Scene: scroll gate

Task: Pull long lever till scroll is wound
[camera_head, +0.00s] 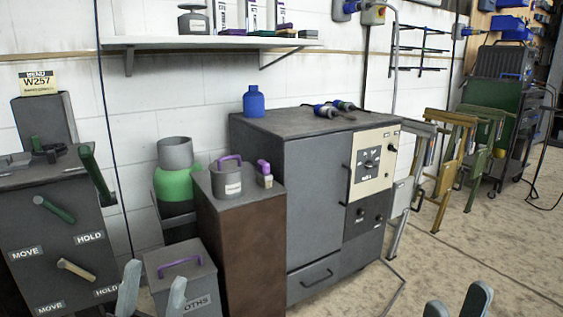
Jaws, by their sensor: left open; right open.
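A grey box-shaped machine (30,235) stands at the left edge, with MOVE and HOLD labels on its front. A shorter green lever (55,208) and a pale tan lever (77,270) sit on the front face. I cannot make out a scroll. My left gripper (155,275) is open at the bottom, right of the machine and apart from the levers. My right gripper (458,298) is open at the bottom right, over the floor, far from the machine.
A grey bin with a purple handle (190,262) stands behind my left gripper. A brown pedestal (240,245) and a large grey cabinet (315,190) fill the middle. Trestles (450,165) stand at the right. The floor (450,255) at the lower right is clear.

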